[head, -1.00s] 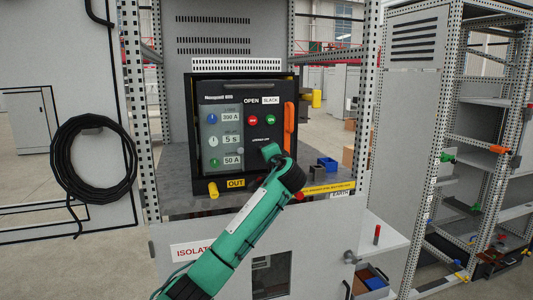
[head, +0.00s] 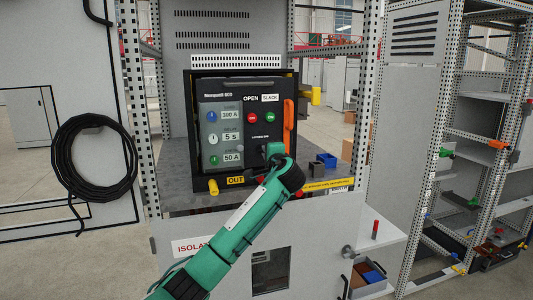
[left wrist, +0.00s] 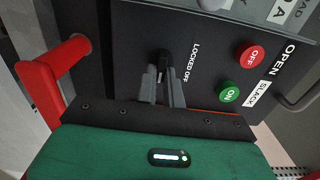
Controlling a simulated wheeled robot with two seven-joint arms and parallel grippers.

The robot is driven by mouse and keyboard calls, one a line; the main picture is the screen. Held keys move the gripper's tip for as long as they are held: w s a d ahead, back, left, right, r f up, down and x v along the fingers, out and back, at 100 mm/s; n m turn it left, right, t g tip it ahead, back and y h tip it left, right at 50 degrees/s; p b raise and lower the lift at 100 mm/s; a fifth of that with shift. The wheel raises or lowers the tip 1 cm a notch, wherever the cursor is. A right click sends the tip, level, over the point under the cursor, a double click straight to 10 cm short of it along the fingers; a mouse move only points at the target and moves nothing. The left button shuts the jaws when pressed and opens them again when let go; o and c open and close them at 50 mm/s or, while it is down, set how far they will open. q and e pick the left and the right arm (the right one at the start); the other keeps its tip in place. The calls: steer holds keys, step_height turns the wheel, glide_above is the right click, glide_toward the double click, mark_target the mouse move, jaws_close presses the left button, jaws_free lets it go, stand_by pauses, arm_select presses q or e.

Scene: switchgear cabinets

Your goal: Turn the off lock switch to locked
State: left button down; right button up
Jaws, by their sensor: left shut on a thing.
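The off lock switch is a small black knob (left wrist: 164,58) on the dark panel beside the "LOCKED OFF" label (left wrist: 196,62) in the left wrist view. My left gripper (left wrist: 164,82) is shut on the knob, its two grey fingers close together around it. In the head view my left gripper (head: 274,150) is against the lower right part of the breaker front and hides the knob. The exact angle of the knob is hard to tell. My right gripper is not in view.
Above the gripper are the red OFF button (head: 252,118) and green ON button (head: 270,118). An orange handle (head: 289,122) stands to their right. A red handle (left wrist: 50,85) shows in the left wrist view.

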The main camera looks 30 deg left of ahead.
arm_select(q)
steer(key=shift+f, duration=0.1)
steer(key=c, duration=1.5)
jaws_free()
steer(key=shift+b+v, duration=3.3)
steer(key=shift+v, duration=3.65)
